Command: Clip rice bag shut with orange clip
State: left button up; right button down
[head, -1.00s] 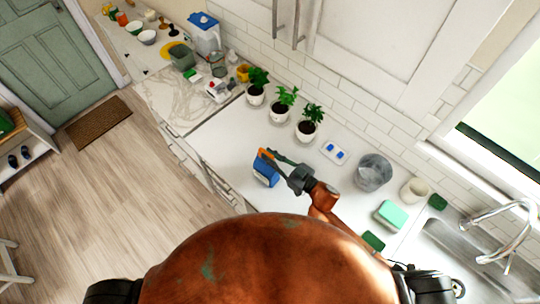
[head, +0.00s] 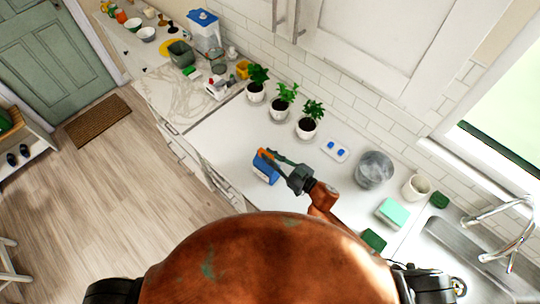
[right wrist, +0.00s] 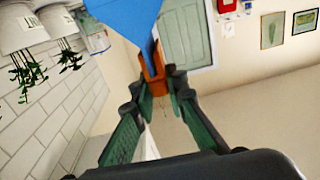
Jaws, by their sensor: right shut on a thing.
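The blue rice bag (head: 265,171) stands on the white counter in the head view, and its blue upper part (right wrist: 118,18) fills the top of the right wrist view. The orange clip (right wrist: 153,80) is between the fingertips of my right gripper (right wrist: 156,86) and touches or overlaps the bag's edge. In the head view the clip (head: 265,153) shows at the top of the bag, with my right gripper (head: 272,157) shut on it. The fingers partly hide the clip, so I cannot tell how far it grips the bag. My left gripper is out of view.
Potted plants (head: 283,101) stand behind the bag along the tiled wall. A blue-and-white tray (head: 335,149), a clear container (head: 374,169), a cream cup (head: 416,187) and a mint box (head: 392,213) are to the right. The counter left of the bag is clear.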

jog(key=shift+f, duration=0.15)
jog(key=c, duration=1.8)
grip_release()
jog(key=shift+c, duration=0.2)
jog(key=v, duration=1.2)
jog(key=shift+s, duration=0.1)
